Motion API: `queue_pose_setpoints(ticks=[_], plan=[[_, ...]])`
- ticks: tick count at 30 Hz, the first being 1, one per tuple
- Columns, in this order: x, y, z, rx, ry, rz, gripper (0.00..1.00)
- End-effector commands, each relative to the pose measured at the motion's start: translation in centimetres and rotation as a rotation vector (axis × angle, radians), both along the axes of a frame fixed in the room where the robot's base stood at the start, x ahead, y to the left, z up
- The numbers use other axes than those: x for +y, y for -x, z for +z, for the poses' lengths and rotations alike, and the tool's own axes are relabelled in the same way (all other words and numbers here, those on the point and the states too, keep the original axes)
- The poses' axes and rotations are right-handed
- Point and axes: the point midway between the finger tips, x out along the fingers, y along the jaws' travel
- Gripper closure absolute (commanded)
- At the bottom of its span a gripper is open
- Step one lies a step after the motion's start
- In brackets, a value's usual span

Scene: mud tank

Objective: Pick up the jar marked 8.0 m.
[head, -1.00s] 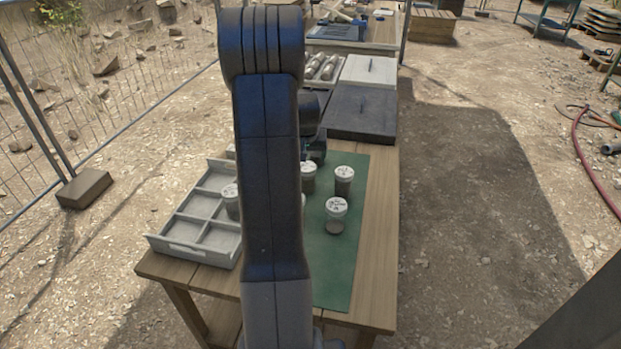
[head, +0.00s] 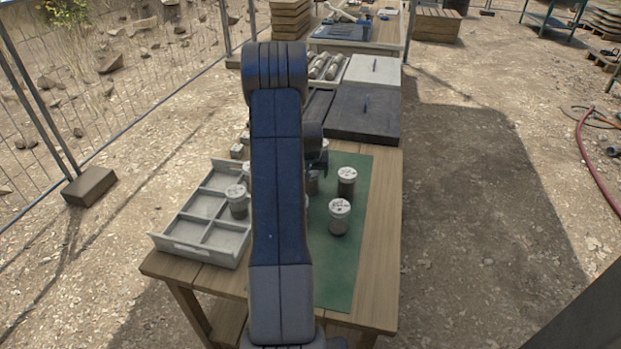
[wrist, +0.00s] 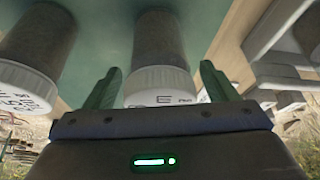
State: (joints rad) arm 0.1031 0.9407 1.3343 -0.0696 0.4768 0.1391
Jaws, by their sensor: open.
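Several grey-brown jars with white lids stand on the green mat (head: 334,270). One jar (head: 347,182) is at the back right and another jar (head: 340,217) stands nearer. A third jar (head: 313,184) is mostly hidden by my arm and gripper. In the wrist view a jar (wrist: 162,42) has its lid between the fingertips of my open gripper (wrist: 160,72), with a gap on both sides. Another jar (wrist: 38,45) is to the left, outside the fingers. Lid markings are only partly visible, and I cannot read 8.0 m on any.
A grey compartment tray (head: 196,250) on the left holds a jar (head: 237,201) and another partly hidden one. A dark flat box (head: 362,115) and a white-lidded box (head: 373,71) stand behind the mat. The wooden table (head: 383,230) is bare along its right edge.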

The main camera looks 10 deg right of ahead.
Motion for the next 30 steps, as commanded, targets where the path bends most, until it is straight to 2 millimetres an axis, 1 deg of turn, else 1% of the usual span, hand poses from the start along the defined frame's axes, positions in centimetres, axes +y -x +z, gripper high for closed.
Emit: queue_pose_setpoints(ticks=[5, 9, 14, 15, 16, 22, 24, 26, 29, 30], plan=[[0.0, 0.0, 0.0, -0.001, 0.0, 0.0, 0.21], [0.0, 0.0, 0.0, -0.001, 0.0, 0.0, 0.49], [0.0, 0.0, 0.0, -0.001, 0.0, 0.0, 0.8], [0.0, 0.0, 0.0, -0.001, 0.0, 0.0, 0.88], [0.0, -0.1, 0.2, -0.003, 0.001, 0.0, 0.92], [0.0, -0.1, 0.3, -0.004, 0.001, 0.0, 0.92], [0.0, -0.1, 0.6, -0.005, 0.001, 0.0, 0.92], [0.0, -0.2, 1.2, -0.007, 0.001, 0.0, 0.92], [0.0, -0.2, 2.8, -0.009, 0.002, 0.0, 0.92], [0.0, -0.2, 3.6, -0.01, 0.002, 0.0, 0.92]])
